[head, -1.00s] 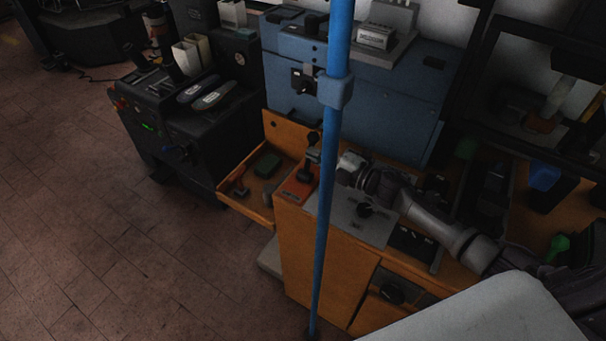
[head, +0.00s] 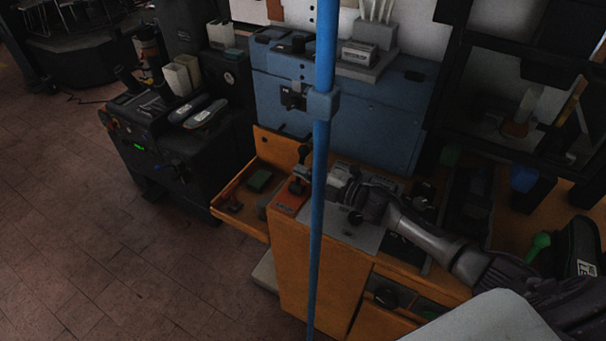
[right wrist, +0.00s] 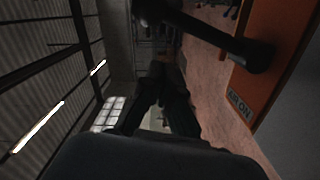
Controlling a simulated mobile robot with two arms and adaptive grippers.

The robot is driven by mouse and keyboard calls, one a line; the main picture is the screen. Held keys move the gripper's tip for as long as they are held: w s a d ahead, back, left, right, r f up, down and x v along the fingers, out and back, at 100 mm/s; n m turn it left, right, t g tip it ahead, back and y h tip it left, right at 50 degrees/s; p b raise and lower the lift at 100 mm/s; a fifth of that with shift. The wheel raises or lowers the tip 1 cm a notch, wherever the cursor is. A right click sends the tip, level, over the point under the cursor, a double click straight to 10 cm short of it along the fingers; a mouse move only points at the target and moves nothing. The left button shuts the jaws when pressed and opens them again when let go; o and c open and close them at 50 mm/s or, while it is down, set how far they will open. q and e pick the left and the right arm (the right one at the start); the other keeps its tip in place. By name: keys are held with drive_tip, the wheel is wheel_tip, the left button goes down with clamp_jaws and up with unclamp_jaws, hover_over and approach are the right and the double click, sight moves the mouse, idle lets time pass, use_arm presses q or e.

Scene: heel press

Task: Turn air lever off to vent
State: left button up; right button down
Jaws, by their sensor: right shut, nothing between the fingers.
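The air lever (head: 304,155) has a black knob and stands up from an orange plate (head: 288,198) on the bench's left end. In the right wrist view the dark lever (right wrist: 225,42) rises from the orange plate (right wrist: 275,60), whose label ends in "ON". My right gripper (head: 338,177) is shut and empty just right of the lever. The blue pole partly hides the space between them. In the right wrist view the closed fingertips (right wrist: 165,75) are dark, below the lever and apart from it in the picture. My left gripper is out of view.
A blue upright pole (head: 318,210) crosses the head view in front of the bench. A blue machine (head: 350,115) stands behind. Floor is clear at left.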

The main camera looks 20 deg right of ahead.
use_arm(q)
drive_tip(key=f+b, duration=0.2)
drive_tip(key=b, duration=0.1)
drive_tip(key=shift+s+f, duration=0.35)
use_arm(e)
drive_tip(key=v, duration=1)
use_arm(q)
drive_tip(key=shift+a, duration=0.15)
use_arm(e)
drive_tip(key=shift+s+a, duration=0.15)
drive_tip(key=shift+a, duration=0.05)
